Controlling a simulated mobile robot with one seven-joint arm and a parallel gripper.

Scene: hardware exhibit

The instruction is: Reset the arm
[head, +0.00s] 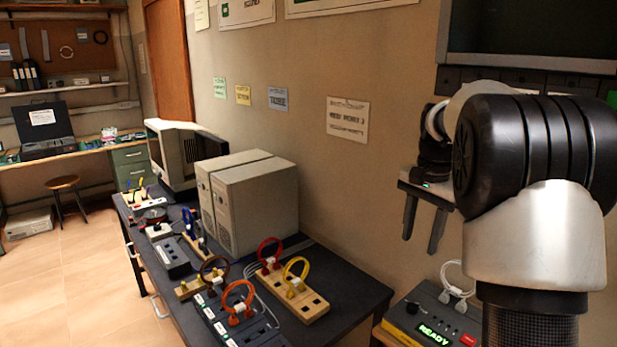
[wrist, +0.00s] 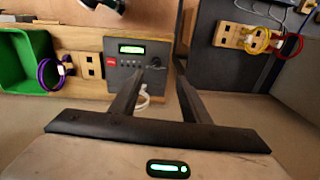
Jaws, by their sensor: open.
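My gripper (head: 421,245) hangs at the right in the head view, below my black and silver arm. Its two fingers point down and stand apart, with nothing between them. It is above and to the left of a grey box with a lit READY display (head: 432,318), clear of it. In the wrist view, both fingers of my gripper (wrist: 160,68) reach towards a grey box with a green display (wrist: 138,65), and the gap between them is empty.
A dark table (head: 345,277) carries two beige computer cases (head: 250,200), a monitor (head: 178,155), power strips and wooden socket blocks with coloured cable loops (head: 292,285). In the wrist view, a green bin (wrist: 25,62) and a purple cable loop (wrist: 48,73) lie left. The floor (head: 70,270) is open at left.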

